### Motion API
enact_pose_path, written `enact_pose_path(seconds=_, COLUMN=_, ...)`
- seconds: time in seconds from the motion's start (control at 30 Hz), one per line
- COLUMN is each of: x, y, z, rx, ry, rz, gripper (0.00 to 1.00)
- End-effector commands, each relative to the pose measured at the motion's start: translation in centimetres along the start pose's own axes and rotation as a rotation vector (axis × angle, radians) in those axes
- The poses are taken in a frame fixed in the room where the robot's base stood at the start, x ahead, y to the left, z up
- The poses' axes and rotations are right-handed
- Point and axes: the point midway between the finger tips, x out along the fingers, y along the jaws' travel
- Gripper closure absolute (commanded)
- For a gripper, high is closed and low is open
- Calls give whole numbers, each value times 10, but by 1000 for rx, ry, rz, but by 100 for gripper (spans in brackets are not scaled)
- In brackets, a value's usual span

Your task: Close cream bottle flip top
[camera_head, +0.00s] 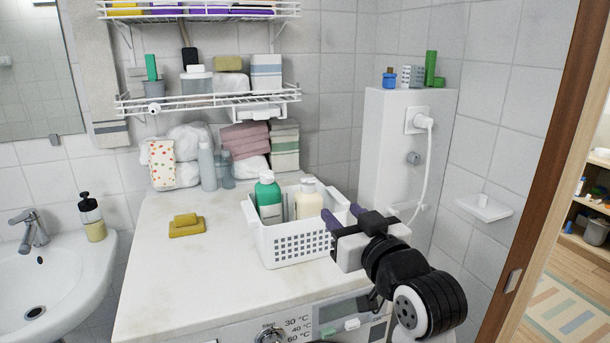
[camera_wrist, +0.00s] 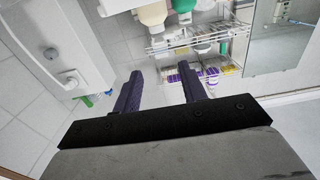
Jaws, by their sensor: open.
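A white perforated basket (camera_head: 297,245) stands on the white counter top and holds two bottles. The cream-coloured bottle (camera_head: 308,203) has a pale cap, and I cannot tell whether its flip top is up or down.
A yellow sponge stack (camera_head: 186,225) lies on the counter's clear left part. Folded towels (camera_head: 246,142) and grey bottles stand at the back under a white wire shelf (camera_head: 205,103). A white wall box (camera_head: 388,150) with a plug and cable rises behind my gripper. A sink (camera_head: 55,275) is at left.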

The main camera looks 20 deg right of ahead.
Motion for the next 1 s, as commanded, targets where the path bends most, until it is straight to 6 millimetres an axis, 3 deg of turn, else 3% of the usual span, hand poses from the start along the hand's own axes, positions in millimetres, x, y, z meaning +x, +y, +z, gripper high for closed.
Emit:
enact_pose_path(seconds=0.6, x=115, y=0, z=-2, rx=-4, ry=0, rz=1, gripper=58)
enact_pose_path(seconds=0.8, x=130, y=0, z=-1, rx=-5, ry=2, rz=2, gripper=58)
enact_pose_path(seconds=1.0, x=132, y=0, z=0, rx=-6, ry=3, rz=3, gripper=58)
